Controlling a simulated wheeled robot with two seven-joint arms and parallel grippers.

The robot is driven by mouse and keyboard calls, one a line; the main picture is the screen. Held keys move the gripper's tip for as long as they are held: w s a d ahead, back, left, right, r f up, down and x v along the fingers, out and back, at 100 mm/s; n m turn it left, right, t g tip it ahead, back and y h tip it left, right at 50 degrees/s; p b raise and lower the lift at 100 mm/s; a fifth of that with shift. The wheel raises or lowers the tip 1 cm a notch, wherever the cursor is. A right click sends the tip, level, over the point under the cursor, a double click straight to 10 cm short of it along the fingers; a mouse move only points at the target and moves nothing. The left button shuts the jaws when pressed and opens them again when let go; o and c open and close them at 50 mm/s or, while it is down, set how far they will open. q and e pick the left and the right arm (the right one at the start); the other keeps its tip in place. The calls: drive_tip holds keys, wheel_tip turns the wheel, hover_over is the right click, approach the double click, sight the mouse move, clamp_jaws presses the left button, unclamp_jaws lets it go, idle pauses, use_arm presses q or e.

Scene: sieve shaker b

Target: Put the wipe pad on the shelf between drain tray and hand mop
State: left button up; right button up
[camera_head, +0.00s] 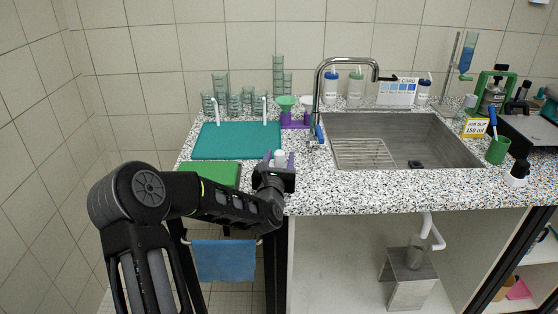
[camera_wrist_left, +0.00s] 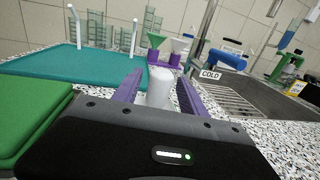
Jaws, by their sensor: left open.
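My left gripper (camera_head: 279,160) is open over the counter's front edge, left of the sink. Its purple fingers also show in the left wrist view (camera_wrist_left: 159,90), with a small white cylinder (camera_wrist_left: 160,84) between or just beyond them. I cannot tell whether they touch it. A green flat pad or board (camera_head: 212,175) lies at the counter's front left, partly behind my arm. Which thing is the wipe pad is unclear. The drain tray and hand mop are not clearly identifiable. Part of a shelf with an orange item and a pink item (camera_head: 519,290) shows at lower right. My right gripper is not in view.
A teal mat (camera_head: 235,141) with white pegs lies at the back left, glassware behind it. The sink (camera_head: 435,137) with a chrome faucet (camera_head: 317,95) is to the right. A blue cloth (camera_head: 225,260) hangs below the counter. A metal stand (camera_head: 411,280) is under the sink.

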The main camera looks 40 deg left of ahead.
use_arm(q)
drive_tip(key=shift+r, duration=0.15)
drive_tip(key=b+v, duration=0.1)
drive_tip(key=v, duration=1.1)
